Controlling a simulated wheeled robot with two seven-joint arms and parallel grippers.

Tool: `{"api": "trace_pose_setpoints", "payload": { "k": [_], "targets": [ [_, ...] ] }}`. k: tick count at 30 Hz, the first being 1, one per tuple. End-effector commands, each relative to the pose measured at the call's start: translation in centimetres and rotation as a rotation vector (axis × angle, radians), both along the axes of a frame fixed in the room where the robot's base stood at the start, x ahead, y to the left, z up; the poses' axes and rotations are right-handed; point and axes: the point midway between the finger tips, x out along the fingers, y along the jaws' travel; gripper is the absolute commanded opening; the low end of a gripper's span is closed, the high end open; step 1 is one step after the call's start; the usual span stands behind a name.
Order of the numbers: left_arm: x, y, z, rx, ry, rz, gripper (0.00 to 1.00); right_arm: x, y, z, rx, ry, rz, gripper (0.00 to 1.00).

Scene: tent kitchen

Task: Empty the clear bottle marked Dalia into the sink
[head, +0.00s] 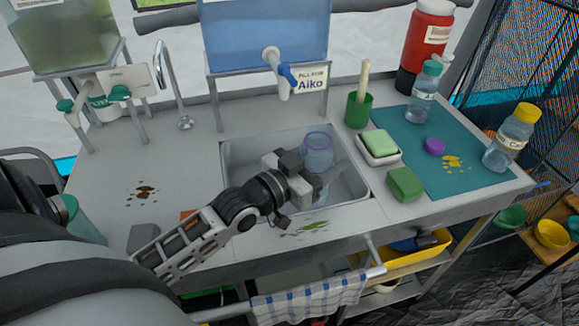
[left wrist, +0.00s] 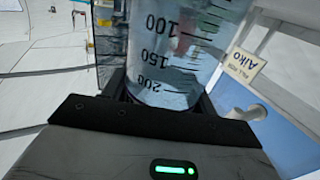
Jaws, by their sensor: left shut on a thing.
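My left gripper (head: 312,184) is over the sink (head: 352,192), shut on a clear vessel (left wrist: 170,45). In the left wrist view the vessel has black marks 100, 150 and 200, printed upside down there, and fills the space between the fingers. No name shows on it, so I cannot tell if it is Dalia. In the head view a clear bluish round vessel (head: 317,150) shows just beyond the gripper; its lower part is hidden. I cannot make out any liquid flowing. A loose purple cap (head: 434,146) lies on the teal mat. My right gripper is not in view.
On the teal mat (head: 455,172) stand a teal-capped bottle (head: 423,90) and a yellow-capped bottle (head: 511,140). A green cup (head: 358,110), soap dish (head: 380,158) and green sponge (head: 404,184) line the sink's right. The Aiko water tank (head: 235,40) stands behind.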

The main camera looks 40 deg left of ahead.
Motion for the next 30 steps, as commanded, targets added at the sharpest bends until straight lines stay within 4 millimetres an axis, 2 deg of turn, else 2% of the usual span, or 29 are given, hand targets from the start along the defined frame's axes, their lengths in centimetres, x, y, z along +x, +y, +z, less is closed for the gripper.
{"api": "trace_pose_setpoints", "payload": {
  "k": [14,30],
  "targets": [
    [0.07,0.25,0.17,-0.026,0.01,0.002,0.32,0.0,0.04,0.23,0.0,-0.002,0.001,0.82],
    [0.53,1.06,0.26,-0.275,0.157,0.004,0.32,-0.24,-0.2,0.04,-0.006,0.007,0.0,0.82]
  ]
}}
